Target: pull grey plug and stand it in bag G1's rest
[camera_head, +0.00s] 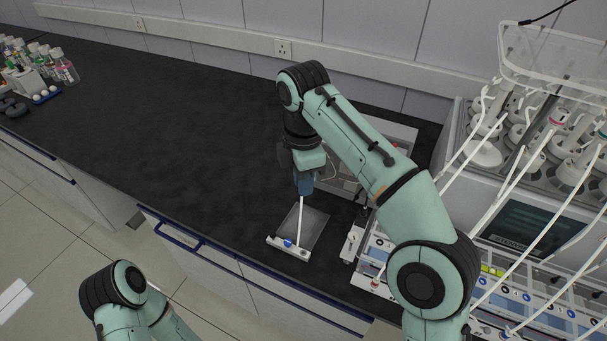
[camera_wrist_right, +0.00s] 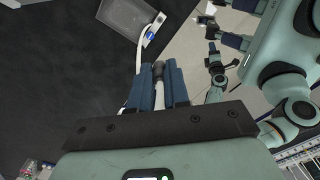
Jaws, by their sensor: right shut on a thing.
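My right gripper (camera_head: 304,186) is above the dark bench, pointing down over a flat grey bag (camera_head: 307,226). In the right wrist view its blue fingers (camera_wrist_right: 158,80) are shut on a dark grey plug (camera_wrist_right: 158,69) with a white tube behind it. The bag also shows in the right wrist view (camera_wrist_right: 124,17). A white bar (camera_head: 288,247) with a blue spot lies along its front edge, and a white tube (camera_head: 301,225) rises from there towards the gripper. Whether the bag is G1 cannot be read. My left gripper (camera_wrist_right: 220,48) shows small in the right wrist view; its jaw state is unclear.
Right of the bag stands a small white device (camera_head: 352,243). A reactor unit (camera_head: 530,235) with many white hoses (camera_head: 497,205) fills the right side. Several bottles (camera_head: 62,66) stand far left. The bench between is clear. The front bench edge runs close to the bag.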

